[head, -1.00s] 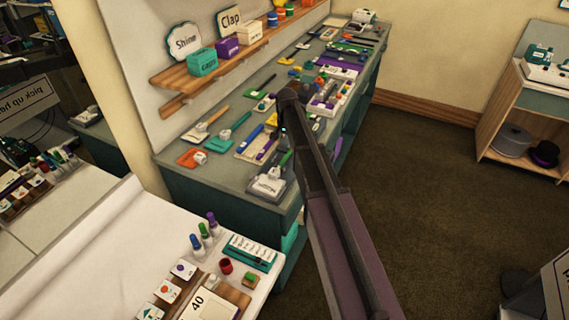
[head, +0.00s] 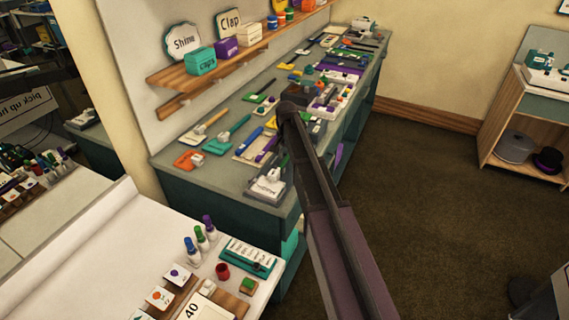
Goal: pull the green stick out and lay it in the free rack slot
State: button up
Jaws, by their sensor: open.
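A green stick (head: 284,160) stands out of a white and grey holder (head: 268,185) near the front end of the long counter. Only a small part of the stick shows beside my arm. A pale rack (head: 240,156) lies just behind it on the counter, with a blue stick (head: 250,136) and a purple stick (head: 267,148) in it. Which of its slots is free is too small to tell. My arm reaches up from the lower right past the holder. My gripper is hidden behind the arm.
The grey-topped counter (head: 225,177) is crowded with small tools and trays. A wooden shelf (head: 180,76) with boxes hangs above it. A white table (head: 75,235) with bottles and cards stands at the front left. The floor (head: 440,190) to the right is open.

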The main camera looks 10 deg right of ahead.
jog(key=shift+c, duration=0.2)
grip_shut()
jog(key=shift+w+d, duration=0.75)
jog(key=shift+w, duration=0.35)
dwell(0.4)
dwell(0.3)
jog(key=shift+r+p, duration=3.5)
jog(key=shift+p, duration=0.05)
